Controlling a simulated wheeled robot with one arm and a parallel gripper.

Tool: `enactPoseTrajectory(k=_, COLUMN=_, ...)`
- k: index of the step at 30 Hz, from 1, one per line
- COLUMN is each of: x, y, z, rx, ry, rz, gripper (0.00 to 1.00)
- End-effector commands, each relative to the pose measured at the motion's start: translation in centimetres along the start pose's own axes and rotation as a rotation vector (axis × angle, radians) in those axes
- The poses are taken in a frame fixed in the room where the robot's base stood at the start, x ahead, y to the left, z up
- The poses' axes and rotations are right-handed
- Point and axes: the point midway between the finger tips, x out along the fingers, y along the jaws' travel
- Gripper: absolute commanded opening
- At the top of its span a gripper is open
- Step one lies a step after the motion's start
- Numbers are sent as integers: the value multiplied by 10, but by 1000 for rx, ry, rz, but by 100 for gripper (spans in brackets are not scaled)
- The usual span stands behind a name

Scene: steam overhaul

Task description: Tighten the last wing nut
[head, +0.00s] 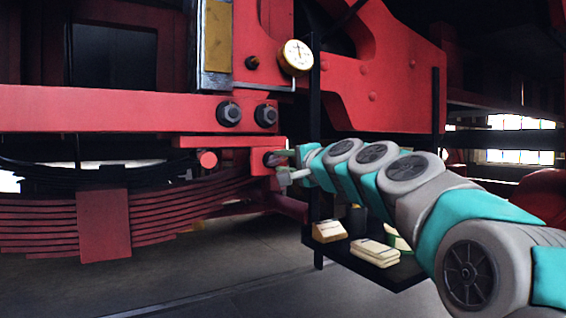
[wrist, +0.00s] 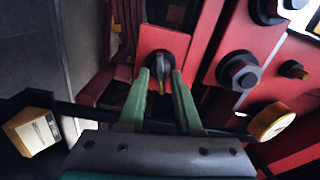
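My gripper (head: 279,166) reaches in from the right toward a red bracket at the end of the leaf spring. In the wrist view my gripper (wrist: 160,76) has its two green fingers apart. Between and just beyond the fingertips is a dark round fastener with a thin brass-coloured upright piece, which looks like the wing nut (wrist: 158,68). It sits on a red plate (wrist: 174,42). In the head view a dark spot on the bracket, likely the same wing nut (head: 269,158), lies just left of the fingertips. I cannot tell whether the fingers touch it.
Two large dark hex nuts (head: 229,114) (head: 265,115) sit on the red beam above. A round gauge (head: 296,57) is mounted above the gripper, and also shows in the wrist view (wrist: 271,121). A dark shelf (head: 396,277) below holds several pale boxes (head: 375,252). The leaf spring (head: 104,222) is left.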

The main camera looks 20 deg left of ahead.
Motion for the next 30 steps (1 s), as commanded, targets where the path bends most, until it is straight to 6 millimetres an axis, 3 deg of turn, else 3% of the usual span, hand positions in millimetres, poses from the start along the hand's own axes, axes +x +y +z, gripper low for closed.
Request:
enactPoseTrajectory(k=14, x=-6, y=0, z=1, rx=0, ry=-1, rz=-1, gripper=40)
enactPoseTrajectory(k=30, x=-69, y=1, z=0, rx=1, ry=0, rz=0, gripper=40)
